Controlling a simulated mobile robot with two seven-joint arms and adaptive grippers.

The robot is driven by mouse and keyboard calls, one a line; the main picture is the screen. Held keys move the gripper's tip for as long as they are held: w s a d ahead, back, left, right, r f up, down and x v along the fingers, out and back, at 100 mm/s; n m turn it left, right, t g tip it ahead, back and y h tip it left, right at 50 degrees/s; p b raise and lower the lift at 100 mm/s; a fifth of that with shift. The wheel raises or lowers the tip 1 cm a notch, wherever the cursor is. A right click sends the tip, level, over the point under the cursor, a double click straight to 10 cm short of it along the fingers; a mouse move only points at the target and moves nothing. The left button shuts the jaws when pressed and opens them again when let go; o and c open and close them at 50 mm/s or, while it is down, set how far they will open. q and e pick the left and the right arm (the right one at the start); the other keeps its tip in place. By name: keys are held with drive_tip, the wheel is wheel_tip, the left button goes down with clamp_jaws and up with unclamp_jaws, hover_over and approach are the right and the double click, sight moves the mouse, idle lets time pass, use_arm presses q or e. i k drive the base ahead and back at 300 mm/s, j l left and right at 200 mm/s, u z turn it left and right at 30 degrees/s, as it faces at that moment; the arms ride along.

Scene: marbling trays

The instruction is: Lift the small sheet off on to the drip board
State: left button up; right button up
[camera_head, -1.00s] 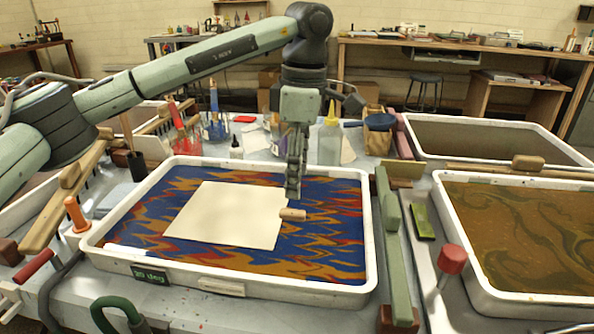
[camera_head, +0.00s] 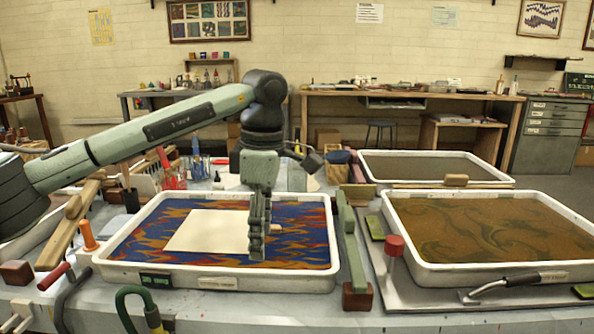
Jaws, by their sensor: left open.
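The small cream sheet (camera_head: 205,232) lies flat on the blue, red and yellow patterned bath in the white tray (camera_head: 215,280). A small light wooden piece (camera_head: 275,229) shows at its right edge, partly hidden behind my left gripper. My left gripper (camera_head: 257,255) points down over the sheet's right edge and covers part of it. It is open, with nothing visibly held; whether the fingertips touch the sheet is unclear. A grey board (camera_head: 440,300) lies under and before the right tray; I cannot tell if it is the drip board. My right gripper is out of view.
A green bar (camera_head: 349,240) stands between the left tray and the brown-bath tray (camera_head: 470,269). A red-knobbed post (camera_head: 394,246) and a dark-handled tool (camera_head: 520,280) are on the right. Bottles and jars crowd behind the left tray.

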sight(223, 231)
drive_tip(key=k+j, duration=0.1)
drive_tip(key=k, duration=0.85)
